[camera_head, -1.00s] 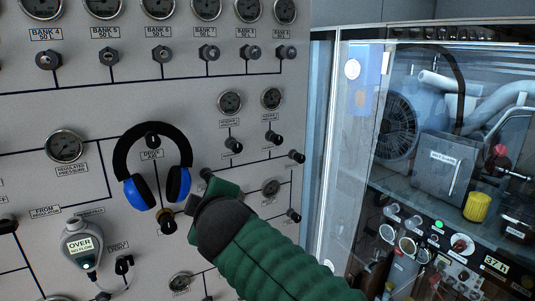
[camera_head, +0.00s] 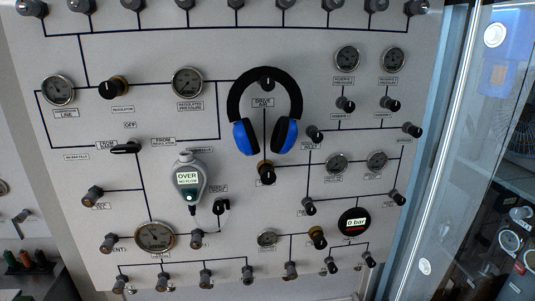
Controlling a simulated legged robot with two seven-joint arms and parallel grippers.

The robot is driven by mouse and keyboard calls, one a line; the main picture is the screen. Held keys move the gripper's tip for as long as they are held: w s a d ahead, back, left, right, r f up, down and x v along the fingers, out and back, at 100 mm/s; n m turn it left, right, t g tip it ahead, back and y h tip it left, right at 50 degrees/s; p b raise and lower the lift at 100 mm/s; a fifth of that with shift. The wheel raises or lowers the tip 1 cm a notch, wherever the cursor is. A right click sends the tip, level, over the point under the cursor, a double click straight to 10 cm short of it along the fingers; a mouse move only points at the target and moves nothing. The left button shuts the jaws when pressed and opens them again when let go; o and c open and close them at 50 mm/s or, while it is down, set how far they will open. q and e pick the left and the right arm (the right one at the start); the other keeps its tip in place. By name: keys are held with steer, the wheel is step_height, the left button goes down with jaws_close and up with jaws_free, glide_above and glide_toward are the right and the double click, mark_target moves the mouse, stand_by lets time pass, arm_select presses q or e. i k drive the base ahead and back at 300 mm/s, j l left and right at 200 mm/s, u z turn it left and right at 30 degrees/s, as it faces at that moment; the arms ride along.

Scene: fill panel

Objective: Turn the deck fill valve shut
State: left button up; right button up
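The fill panel (camera_head: 240,185) fills most of the head view, a pale upright board with black lines, gauges and valve knobs. I cannot tell which knob is the deck fill valve, as most labels are too small to read. Blue-and-black headphones (camera_head: 292,135) hang around a black knob (camera_head: 267,83) in the upper middle. A brass-collared knob (camera_head: 266,173) sits just below them. Another brass-collared knob (camera_head: 317,237) is at the lower right, beside a round display (camera_head: 354,222) reading 0 bar. Neither of my grippers is in view.
A grey handheld meter (camera_head: 187,180) reading OVER, NO FLOW is on the panel, with a thin cable to a black fitting (camera_head: 221,206). A black lever (camera_head: 126,148) is left of it. A glass-fronted cabinet (camera_head: 470,170) with equipment stands at the right.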

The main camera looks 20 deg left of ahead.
mark_target(91, 198)
steer(key=u, duration=1.9)
